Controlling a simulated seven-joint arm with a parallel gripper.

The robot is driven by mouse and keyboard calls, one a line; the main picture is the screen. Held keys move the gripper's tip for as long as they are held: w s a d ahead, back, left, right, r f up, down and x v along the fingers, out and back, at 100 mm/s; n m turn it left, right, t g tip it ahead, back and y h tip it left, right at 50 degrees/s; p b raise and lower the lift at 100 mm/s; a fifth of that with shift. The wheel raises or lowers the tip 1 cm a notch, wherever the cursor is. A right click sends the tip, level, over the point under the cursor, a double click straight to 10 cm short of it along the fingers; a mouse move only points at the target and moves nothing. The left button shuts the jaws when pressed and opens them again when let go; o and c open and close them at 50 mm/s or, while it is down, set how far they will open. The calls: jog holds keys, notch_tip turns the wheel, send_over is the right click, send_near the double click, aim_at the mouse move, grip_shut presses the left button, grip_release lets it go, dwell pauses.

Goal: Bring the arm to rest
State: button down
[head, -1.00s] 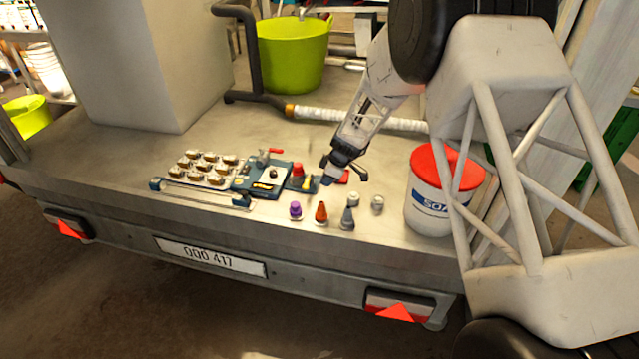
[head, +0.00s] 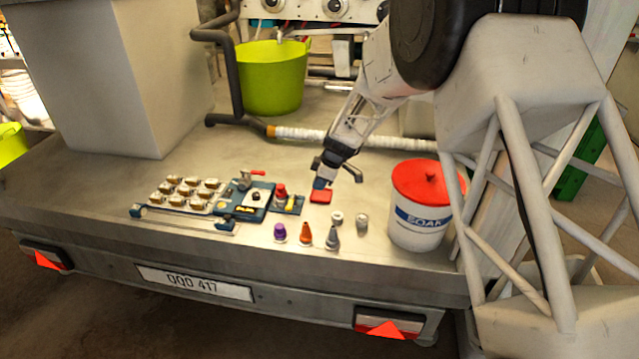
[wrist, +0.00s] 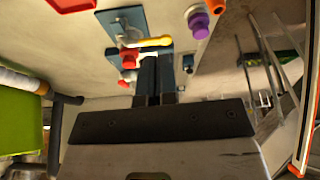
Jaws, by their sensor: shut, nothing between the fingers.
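My gripper (head: 321,183) is over the trailer bed (head: 120,178), just above or beside a small red block (head: 320,196); I cannot tell if they touch. In the wrist view my gripper (wrist: 156,58) has its two dark fingers together with nothing between them. Ahead of the fingers there is a blue plate with a yellow-handled part (wrist: 150,42) and red knobs. The red block also shows at the top edge of the wrist view (wrist: 72,4).
A white soak bucket with a red lid (head: 420,215) stands right of my gripper. Purple (head: 280,232), orange (head: 305,234) and grey nozzles stand near the front edge. A blue clamp fixture (head: 245,200) and a tray of several pieces (head: 187,190) lie left. A green tub (head: 270,80) is behind.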

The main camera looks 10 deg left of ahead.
jog(key=s+d+r+m+t+h, duration=0.2)
jog(key=s+d+r+m, duration=0.7)
jog(key=s+d+r, duration=1.2)
jog(key=s+d+r+m+h, duration=0.1)
jog(key=s+d+m, duration=0.2)
jog(key=s, duration=0.5)
jog(key=s+d+r+m, duration=0.2)
jog(key=s+d, duration=0.3)
jog(key=s, duration=0.4)
jog(key=s+d+r+m+t+h, duration=0.1)
jog(key=s+d+m, duration=0.4)
jog(key=s, duration=0.4)
jog(key=shift+s+r+h, duration=0.15)
jog(key=shift+h, duration=0.15)
jog(key=shift+a+r, duration=0.1)
